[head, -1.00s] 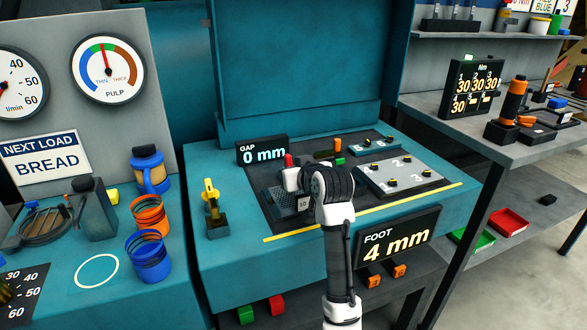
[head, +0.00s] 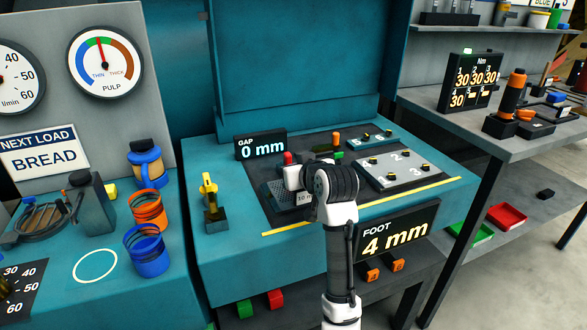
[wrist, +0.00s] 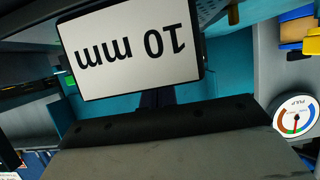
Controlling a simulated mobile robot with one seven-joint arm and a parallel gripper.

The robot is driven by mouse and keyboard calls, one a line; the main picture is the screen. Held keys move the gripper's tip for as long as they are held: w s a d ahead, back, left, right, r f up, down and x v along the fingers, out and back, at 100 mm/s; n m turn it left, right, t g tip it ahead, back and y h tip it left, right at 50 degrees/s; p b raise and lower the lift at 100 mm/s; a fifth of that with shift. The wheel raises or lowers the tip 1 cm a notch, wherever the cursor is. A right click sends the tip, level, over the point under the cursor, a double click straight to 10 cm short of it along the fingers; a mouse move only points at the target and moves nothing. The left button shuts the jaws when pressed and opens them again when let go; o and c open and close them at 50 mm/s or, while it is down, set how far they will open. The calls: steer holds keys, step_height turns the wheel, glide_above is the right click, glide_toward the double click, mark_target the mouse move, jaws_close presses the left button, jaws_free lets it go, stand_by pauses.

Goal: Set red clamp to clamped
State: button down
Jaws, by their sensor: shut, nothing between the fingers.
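A red knob (head: 287,158), which looks like the red clamp's handle, rises from the dark recessed bed of the teal station. The rest of that clamp is mostly hidden behind my white wrist part. My gripper (wrist: 156,100) is shut and empty; its dark fingers show just below the 10 mm plate in the wrist view. The white 10 mm plate (wrist: 130,48) fills the upper middle of that view, upside down.
An orange handle (head: 336,137) stands behind my wrist. A yellow-handled clamp (head: 209,188) stands at the left edge. The GAP display (head: 261,146) reads 0 mm and the FOOT display (head: 398,231) 4 mm.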

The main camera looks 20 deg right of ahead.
steer(key=v, duration=1.2)
steer(key=shift+b, duration=0.4)
steer(key=shift+d, duration=0.1)
